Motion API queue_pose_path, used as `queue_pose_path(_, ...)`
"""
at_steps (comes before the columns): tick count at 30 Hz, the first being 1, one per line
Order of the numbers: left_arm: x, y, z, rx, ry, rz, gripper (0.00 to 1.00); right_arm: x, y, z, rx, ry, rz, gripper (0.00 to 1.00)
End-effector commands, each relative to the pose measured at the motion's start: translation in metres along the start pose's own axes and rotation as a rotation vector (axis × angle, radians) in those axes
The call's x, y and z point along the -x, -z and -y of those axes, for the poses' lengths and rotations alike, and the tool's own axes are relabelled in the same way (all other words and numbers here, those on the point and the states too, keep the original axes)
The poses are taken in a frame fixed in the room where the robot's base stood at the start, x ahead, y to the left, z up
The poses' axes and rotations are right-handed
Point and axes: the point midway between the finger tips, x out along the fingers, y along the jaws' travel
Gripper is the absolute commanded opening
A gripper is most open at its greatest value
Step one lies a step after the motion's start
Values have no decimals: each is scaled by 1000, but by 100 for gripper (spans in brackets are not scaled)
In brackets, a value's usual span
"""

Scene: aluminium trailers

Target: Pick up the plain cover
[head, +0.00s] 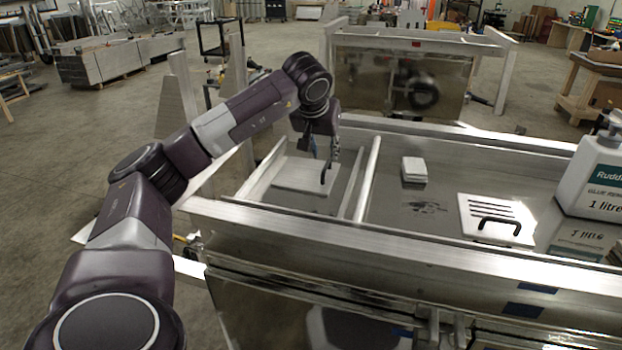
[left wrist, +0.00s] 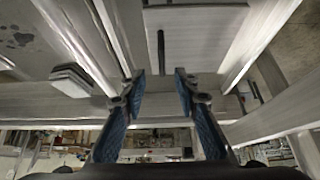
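The plain cover (head: 295,178) is a pale flat plate without slots, lying in the left compartment of the aluminium trailer (head: 400,243). In the left wrist view the plain cover (left wrist: 205,42) is beyond the fingertips, with its dark bar handle (left wrist: 161,48) lined up with the gap between them. My left gripper (head: 326,155) is over the compartment, pointing down and partly hidden by the wrist. In the left wrist view my left gripper (left wrist: 160,82) is open, with nothing between its blue fingers. My right gripper is not in view.
A divider bar (head: 366,180) bounds the left compartment. Right of it lie a small stack of pale pads (head: 414,169), a slotted cover (head: 492,215) with a black handle, and a white glue remover bottle (head: 592,180). Another trailer (head: 400,75) stands behind.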

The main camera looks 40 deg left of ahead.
Motion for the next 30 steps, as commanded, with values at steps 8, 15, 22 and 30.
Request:
queue_pose_path(8, -28, 0, 1, 0, 2, 5, 29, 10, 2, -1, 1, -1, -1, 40)
queue_pose_path(15, -64, 1, 4, 0, 0, 5, 29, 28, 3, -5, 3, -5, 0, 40)
queue_pose_path(22, -77, 1, 4, -1, -1, 1, 29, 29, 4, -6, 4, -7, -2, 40)
queue_pose_path(30, -77, 1, 4, 0, -1, 1, 13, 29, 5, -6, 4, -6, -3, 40)
